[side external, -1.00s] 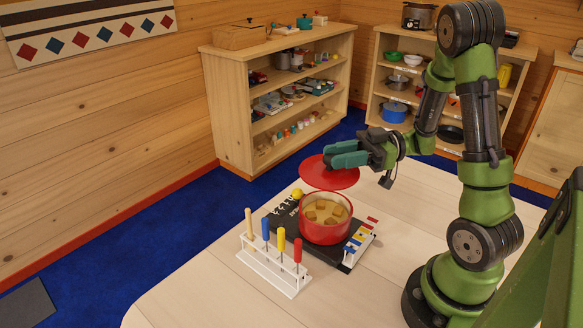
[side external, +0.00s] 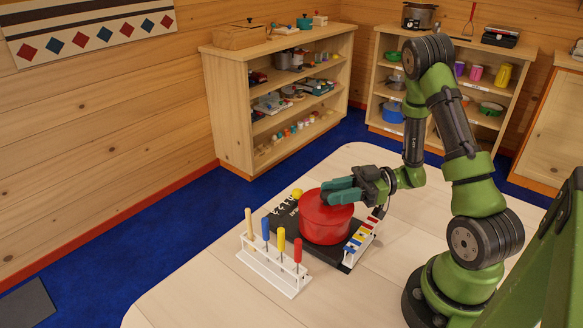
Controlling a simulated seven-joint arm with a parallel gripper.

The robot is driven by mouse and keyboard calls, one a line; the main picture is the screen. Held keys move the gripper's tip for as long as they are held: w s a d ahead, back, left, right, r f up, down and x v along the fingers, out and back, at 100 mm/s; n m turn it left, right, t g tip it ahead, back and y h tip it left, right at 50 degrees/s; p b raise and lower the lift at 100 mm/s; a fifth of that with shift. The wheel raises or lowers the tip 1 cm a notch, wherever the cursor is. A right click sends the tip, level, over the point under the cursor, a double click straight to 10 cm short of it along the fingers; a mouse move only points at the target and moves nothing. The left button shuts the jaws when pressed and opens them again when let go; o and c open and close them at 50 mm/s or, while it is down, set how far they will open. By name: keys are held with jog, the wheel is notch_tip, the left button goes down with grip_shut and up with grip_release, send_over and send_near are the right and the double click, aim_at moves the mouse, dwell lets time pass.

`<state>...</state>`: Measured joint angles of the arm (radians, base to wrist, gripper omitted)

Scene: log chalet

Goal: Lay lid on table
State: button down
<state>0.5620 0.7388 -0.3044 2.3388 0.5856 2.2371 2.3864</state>
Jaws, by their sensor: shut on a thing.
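The red lid (side external: 316,208) is level over the red pot (side external: 325,230) and covers its opening. The pot stands on a black board on the table (side external: 420,235).
A white rack (side external: 270,270) with several coloured-handled tools stands in front of the black board (side external: 278,222). A small yellow ball (side external: 297,193) lies behind the pot's left side. A white holder with coloured pieces (side external: 361,241) is to the right. The table behind and right of the pot is bare.

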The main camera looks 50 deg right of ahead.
jog(key=shift+f, duration=0.15)
jog(key=c, duration=0.8)
grip_release()
